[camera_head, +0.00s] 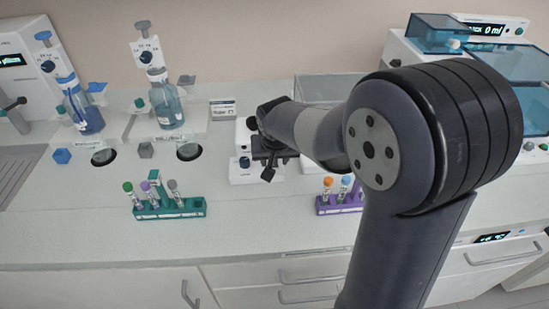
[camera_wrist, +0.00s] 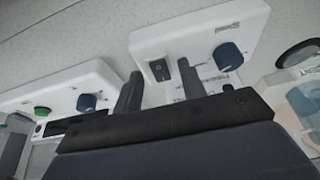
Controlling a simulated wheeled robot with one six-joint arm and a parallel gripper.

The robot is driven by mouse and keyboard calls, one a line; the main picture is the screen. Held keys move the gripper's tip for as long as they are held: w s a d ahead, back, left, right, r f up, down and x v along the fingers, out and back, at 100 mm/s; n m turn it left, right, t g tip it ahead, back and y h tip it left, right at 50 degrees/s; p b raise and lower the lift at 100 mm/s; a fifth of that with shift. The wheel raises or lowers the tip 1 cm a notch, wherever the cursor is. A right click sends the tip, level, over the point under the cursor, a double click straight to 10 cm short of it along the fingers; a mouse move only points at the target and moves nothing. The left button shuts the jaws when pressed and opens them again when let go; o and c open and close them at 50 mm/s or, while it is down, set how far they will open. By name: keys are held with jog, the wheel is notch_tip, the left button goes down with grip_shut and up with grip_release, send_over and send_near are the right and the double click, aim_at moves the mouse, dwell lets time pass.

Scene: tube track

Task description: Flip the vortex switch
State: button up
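A white device, apparently the vortex (camera_wrist: 185,35), fills the upper middle of the wrist view. Its panel carries a small black rocker switch (camera_wrist: 159,70) and a dark blue knob (camera_wrist: 228,56). My gripper (camera_wrist: 159,71) is open and empty, its two dark fingers apart, with the switch showing between the fingertips. I cannot tell whether a finger touches the panel. In the head view, my gripper (camera_head: 267,170) is over the back of the counter, beside the white device (camera_head: 243,174). My arm and gripper hide part of it, and the switch cannot be made out there.
A second white device (camera_wrist: 72,88) with a green button and blue knob stands to the left in the wrist view. A green tube rack (camera_head: 170,209) and a purple rack (camera_head: 338,206) stand in front. Blue bottles (camera_head: 166,103) are at the back left. The middle front counter is clear.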

grip_shut()
jog(key=shift+r, duration=0.1)
jog(key=shift+w+r+g+p, duration=0.15)
jog(key=shift+g+p, duration=0.15)
jog(key=shift+p, duration=0.45)
jog(key=shift+w+r+g+p, duration=0.15)
jog(key=shift+g+p, duration=0.35)
jog(key=shift+p, duration=0.6)
jog(key=g+p, duration=0.1)
jog(key=p, duration=0.1)
jog(key=shift+w+g+p, duration=0.2)
jog(key=shift+g+p, duration=0.1)
jog(key=shift+p, duration=0.1)
jog(key=shift+w+f+g+p, duration=0.1)
jog(key=shift+f+g+p, duration=0.1)
jog(key=shift+g+p, duration=0.1)
